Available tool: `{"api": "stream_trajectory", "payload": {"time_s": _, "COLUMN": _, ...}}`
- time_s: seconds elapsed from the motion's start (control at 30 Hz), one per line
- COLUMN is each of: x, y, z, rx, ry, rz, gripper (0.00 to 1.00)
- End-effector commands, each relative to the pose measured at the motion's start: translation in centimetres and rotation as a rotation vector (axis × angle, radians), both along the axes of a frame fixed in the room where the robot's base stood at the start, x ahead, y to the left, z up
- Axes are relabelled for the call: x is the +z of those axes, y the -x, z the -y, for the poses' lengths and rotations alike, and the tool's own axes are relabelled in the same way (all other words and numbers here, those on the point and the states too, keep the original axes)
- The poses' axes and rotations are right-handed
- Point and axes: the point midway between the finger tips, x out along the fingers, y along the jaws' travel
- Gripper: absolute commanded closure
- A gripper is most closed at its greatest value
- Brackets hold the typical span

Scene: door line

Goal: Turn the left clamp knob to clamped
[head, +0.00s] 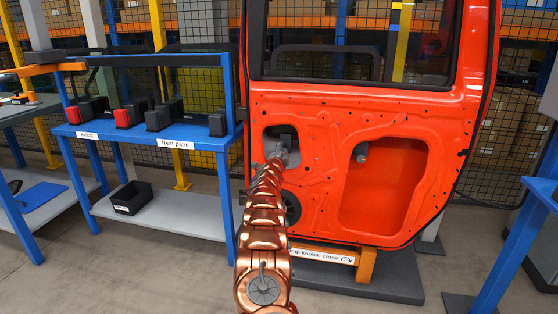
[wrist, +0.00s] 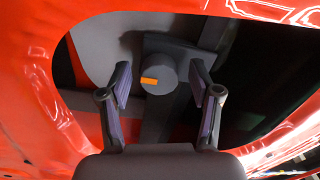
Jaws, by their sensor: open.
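The left clamp knob (wrist: 160,68) is a dark grey round knob with an orange mark, seen in the wrist view inside an opening of the door. The orange mark lies roughly level, on the knob's lower left. My gripper (wrist: 161,82) is open, one finger on each side of the knob, with gaps visible on both sides. In the head view my gripper (head: 278,152) reaches into the left opening of the red door (head: 315,195) and largely hides this knob. Another grey knob (head: 361,151) shows in the door's right opening.
A sign (head: 321,256) below the door reads partly "knobs: close" with a curved clockwise arrow. A blue rack (head: 150,135) with several dark blocks stands left of the door. A blue post (head: 520,235) stands at the right. The opening's red rim (wrist: 60,95) surrounds my gripper.

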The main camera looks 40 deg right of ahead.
Motion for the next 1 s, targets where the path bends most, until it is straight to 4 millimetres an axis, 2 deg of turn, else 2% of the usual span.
{"api": "stream_trajectory", "payload": {"time_s": 1.0, "x": 0.0, "y": 2.8, "z": -4.5, "rx": 0.003, "ry": -0.001, "rz": 0.0, "gripper": 0.37}}
